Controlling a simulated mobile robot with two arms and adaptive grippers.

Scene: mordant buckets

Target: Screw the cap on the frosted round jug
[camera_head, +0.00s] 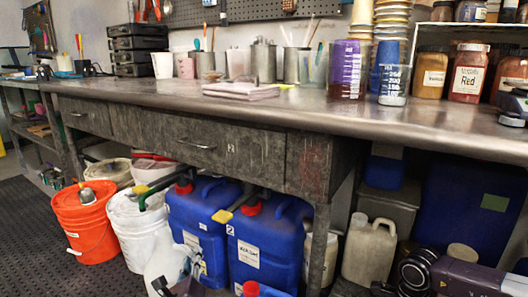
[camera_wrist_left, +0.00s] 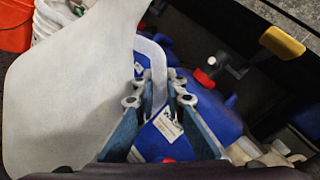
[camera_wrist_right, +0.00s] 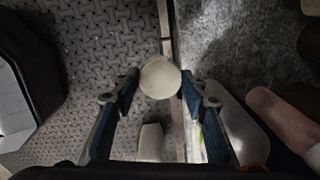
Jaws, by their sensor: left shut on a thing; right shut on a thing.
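The frosted jug (camera_wrist_left: 70,95) is a pale, translucent body that fills the left of the left wrist view. Its loop handle (camera_wrist_left: 157,75) runs down between the fingers of my left gripper (camera_wrist_left: 158,100), which is shut on it. In the head view the jug (camera_head: 163,263) is low, in front of the blue canisters, partly cut by the bottom edge. Its mouth is not clear. My right gripper (camera_wrist_right: 160,84) is shut on a round, off-white cap (camera_wrist_right: 160,77) at its fingertips. The cap is apart from the frosted jug.
Blue canisters (camera_head: 270,245), an orange bucket (camera_head: 85,222) and a white bucket (camera_head: 138,228) stand under the metal workbench (camera_head: 240,100). A beige jug (camera_head: 369,252) stands right of them. The bench top holds cups and jars. Dark textured floor (camera_head: 30,235) is open at left.

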